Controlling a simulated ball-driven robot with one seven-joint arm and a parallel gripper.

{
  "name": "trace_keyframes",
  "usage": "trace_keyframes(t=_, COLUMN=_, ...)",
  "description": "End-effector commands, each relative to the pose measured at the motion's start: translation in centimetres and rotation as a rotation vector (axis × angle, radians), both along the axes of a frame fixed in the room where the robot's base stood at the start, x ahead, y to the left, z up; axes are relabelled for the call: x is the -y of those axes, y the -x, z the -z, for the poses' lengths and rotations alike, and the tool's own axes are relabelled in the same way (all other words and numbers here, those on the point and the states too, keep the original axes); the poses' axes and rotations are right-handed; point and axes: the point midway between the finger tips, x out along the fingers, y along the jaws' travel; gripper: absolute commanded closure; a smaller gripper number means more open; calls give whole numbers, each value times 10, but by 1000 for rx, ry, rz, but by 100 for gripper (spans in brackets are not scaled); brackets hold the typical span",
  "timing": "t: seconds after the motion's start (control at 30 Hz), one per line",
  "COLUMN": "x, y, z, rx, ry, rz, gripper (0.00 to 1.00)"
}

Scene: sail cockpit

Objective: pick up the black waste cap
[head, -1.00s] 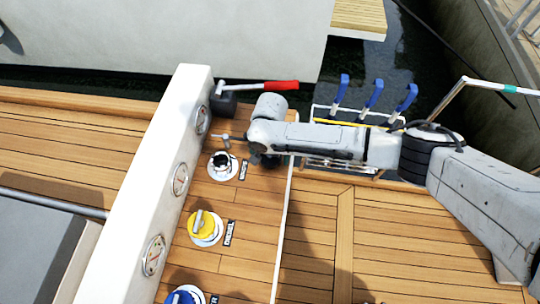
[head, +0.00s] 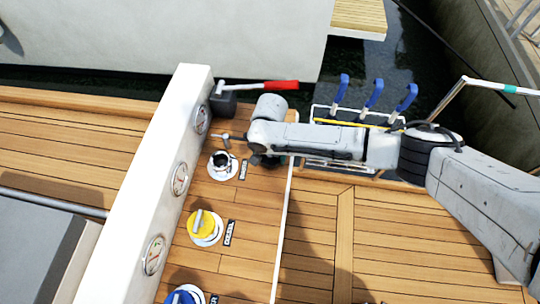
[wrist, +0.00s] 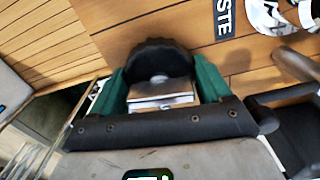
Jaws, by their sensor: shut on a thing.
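The black waste cap (wrist: 160,62) is a round, ridged black piece in the wrist view, with a metal block on its near side. My gripper (wrist: 160,90) is shut on it, with a green finger at each side. In the head view my gripper (head: 266,160) hangs over the deck strip, right of the waste fitting (head: 222,166), and the cap there is mostly hidden by my arm. The fitting is a white ring with a dark middle; part of it shows at the top right of the wrist view (wrist: 268,16), beside its label (wrist: 224,16), apart from the cap.
A yellow diesel cap (head: 203,225) and a blue cap (head: 184,296) sit nearer along the strip. A white gauge panel (head: 165,200) runs left of them. A red-handled lever (head: 268,87) and a blue-handled rack (head: 370,105) stand behind. Open planking lies at the lower right.

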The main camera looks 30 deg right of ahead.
Motion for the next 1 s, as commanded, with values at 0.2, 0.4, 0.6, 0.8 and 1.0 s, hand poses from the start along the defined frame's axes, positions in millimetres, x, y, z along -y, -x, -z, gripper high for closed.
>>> trace_keyframes(t=0.2, x=0, y=-1, z=-2, rx=1, ry=0, rz=0, gripper=59)
trace_keyframes(t=0.4, x=0, y=-1, z=-17, rx=3, ry=-2, rz=0, gripper=59)
trace_keyframes(t=0.6, x=3, y=16, z=-53, rx=3, ry=-4, rz=1, gripper=59)
trace_keyframes(t=0.8, x=8, y=51, z=-94, rx=5, ry=-5, rz=2, gripper=59)
trace_keyframes(t=1.0, x=14, y=96, z=-111, rx=2, ry=-5, rz=3, gripper=59)
